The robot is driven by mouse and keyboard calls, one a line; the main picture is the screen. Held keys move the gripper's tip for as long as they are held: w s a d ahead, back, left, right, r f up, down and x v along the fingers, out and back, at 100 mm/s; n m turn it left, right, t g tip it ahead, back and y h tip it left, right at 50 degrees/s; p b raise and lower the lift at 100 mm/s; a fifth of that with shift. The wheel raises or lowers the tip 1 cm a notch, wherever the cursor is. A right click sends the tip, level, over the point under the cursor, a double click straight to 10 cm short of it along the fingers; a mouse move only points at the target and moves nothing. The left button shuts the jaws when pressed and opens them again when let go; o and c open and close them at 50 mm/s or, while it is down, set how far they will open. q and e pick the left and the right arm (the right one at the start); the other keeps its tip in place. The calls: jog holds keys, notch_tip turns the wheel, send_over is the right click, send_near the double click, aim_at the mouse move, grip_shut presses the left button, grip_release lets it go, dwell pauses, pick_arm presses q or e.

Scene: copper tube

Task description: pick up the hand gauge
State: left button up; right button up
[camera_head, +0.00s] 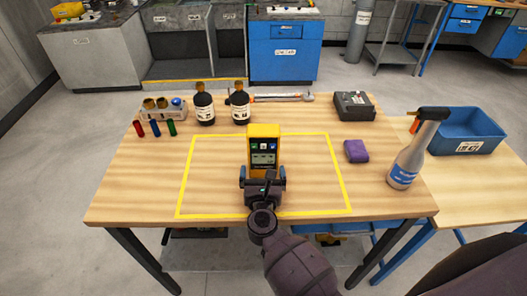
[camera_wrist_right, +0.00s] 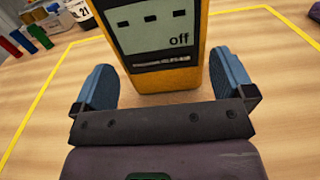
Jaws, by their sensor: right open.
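The hand gauge (camera_head: 264,142) is a yellow block with a dark face and a small screen. It stands upright inside the yellow taped outline on the wooden table. In the right wrist view the gauge (camera_wrist_right: 160,28) fills the upper middle, and its screen reads "off". My right gripper (camera_head: 262,174) is open and low, in front of the gauge. In the wrist view its two blue-padded fingers are spread, one on each side of the gauge's lower part; I cannot tell whether either touches. The gauge's lower front is partly hidden by the gripper in the head view. My left gripper is not in view.
Behind the gauge stand two dark bottles (camera_head: 204,106), a rack (camera_head: 163,108) and small coloured tubes (camera_head: 155,128). A copper-ended tool (camera_head: 280,97) and a grey box (camera_head: 354,106) lie at the back. A purple block (camera_head: 356,151) and spray bottle (camera_head: 405,168) are right. The taped area around the gauge is clear.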

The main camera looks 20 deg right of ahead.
aim_at(263, 165)
jog(key=x, duration=0.1)
jog(key=r+p+x, duration=0.1)
jog(key=x, duration=0.1)
jog(key=shift+w+d, duration=0.15)
jog(key=shift+w, duration=0.1)
jog(key=shift+w+d+f, duration=0.15)
jog(key=shift+w+d, duration=0.05)
jog(key=shift+w, duration=0.4)
jog(key=shift+c, duration=1.1)
jog(key=c, duration=0.5)
jog(key=shift+c, duration=0.6)
